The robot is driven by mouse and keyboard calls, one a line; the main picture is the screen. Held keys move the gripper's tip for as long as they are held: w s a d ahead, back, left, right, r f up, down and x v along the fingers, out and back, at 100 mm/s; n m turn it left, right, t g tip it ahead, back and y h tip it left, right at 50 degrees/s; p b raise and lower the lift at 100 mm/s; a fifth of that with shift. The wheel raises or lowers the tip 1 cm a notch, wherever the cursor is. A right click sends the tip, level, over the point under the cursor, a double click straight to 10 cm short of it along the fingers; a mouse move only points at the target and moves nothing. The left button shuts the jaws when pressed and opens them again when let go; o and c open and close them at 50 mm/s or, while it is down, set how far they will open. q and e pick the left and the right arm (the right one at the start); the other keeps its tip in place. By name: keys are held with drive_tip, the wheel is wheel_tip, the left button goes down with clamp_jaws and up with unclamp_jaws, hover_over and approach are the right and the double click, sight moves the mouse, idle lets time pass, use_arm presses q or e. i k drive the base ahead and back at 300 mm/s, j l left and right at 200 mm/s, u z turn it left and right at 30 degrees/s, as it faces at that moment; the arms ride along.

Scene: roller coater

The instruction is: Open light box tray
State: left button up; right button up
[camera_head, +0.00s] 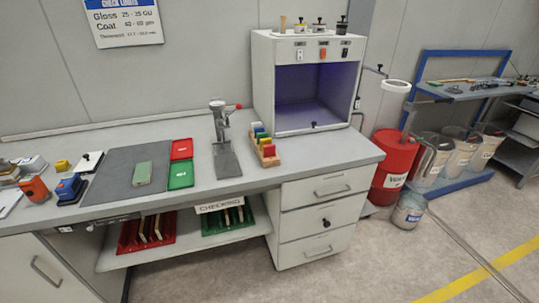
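The light box (265,85) is a white cabinet standing at the back right of the workbench. Its front is open and its inside glows violet. A small dark knob (313,125) sits at the lower front edge of the box. A tray front cannot be clearly told apart from the box floor there, and no tray stands out from the box. The box's top panel carries small switches, one of them red (323,53). Neither of my grippers is in this view.
A press-like stand (226,150) and a wooden rack of coloured pieces (264,146) stand before the box. Red (181,149) and green (181,174) trays lie left of them. Drawers (325,188) are under the bench. A red drum (392,160) stands right; the floor in front is clear.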

sight(293, 119)
drive_tip(key=i+j, duration=0.4)
drive_tip(key=i, duration=0.15)
drive_tip(key=i+j+z, duration=0.15)
drive_tip(key=i+j, duration=0.3)
drive_tip(key=i, duration=0.1)
